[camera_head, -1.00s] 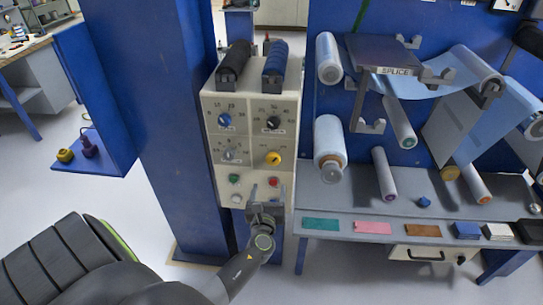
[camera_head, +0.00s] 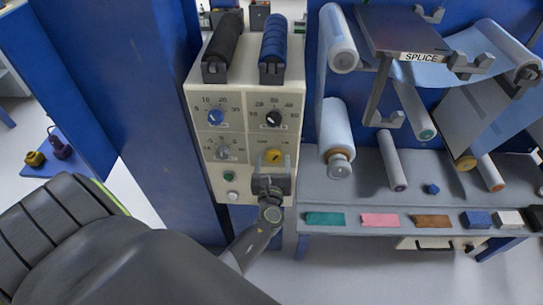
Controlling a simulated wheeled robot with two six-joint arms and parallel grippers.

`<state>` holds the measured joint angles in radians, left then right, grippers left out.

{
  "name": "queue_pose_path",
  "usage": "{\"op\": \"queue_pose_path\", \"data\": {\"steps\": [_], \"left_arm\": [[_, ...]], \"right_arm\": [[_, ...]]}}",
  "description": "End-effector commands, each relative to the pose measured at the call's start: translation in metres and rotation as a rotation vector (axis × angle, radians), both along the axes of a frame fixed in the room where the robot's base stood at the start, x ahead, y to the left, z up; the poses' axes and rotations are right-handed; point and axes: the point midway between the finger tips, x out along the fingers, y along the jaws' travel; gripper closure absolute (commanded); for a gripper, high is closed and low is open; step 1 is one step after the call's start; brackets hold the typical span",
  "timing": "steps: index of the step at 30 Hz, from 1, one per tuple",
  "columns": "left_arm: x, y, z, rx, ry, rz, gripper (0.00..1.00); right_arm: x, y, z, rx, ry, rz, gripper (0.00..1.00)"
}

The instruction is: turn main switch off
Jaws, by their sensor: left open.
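The control box (camera_head: 196,100) is cream coloured, with several knobs and buttons on its front. A yellow knob (camera_head: 274,156), at its lower right, looks like the main switch; its label is too small to read. My left gripper (camera_head: 271,166) is open, right at the yellow knob, with its fingers pointing up at it. Whether the fingers touch the knob I cannot tell. The gripper hides the area below the knob, where a red button showed earlier. A blue knob (camera_head: 216,117), a black knob (camera_head: 273,118) and a grey knob (camera_head: 222,152) sit nearby. My right gripper is out of view.
A green button (camera_head: 229,176) and a white button (camera_head: 233,195) are left of my gripper. Black and blue rollers (camera_head: 273,45) lie on top of the box. A shelf (camera_head: 345,190) with film rolls and coloured pads stands to the right.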

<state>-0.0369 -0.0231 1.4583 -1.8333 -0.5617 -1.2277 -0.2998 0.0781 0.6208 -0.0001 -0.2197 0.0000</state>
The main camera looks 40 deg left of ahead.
Motion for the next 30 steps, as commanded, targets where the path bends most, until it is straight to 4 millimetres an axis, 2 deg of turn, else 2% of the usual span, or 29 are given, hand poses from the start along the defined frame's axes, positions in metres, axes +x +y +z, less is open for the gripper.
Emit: {"op": "queue_pose_path", "data": {"steps": [7,18,30], "left_arm": [[0.000,0.000,0.000,0.000,0.000,0.000,0.32],[0.000,0.000,0.000,0.000,0.000,0.000,0.77],[0.000,-0.001,-0.002,-0.076,-0.048,-0.001,0.77]], "right_arm": [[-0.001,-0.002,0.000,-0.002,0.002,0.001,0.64],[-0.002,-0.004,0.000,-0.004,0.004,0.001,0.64],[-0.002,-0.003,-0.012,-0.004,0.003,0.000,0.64]]}}
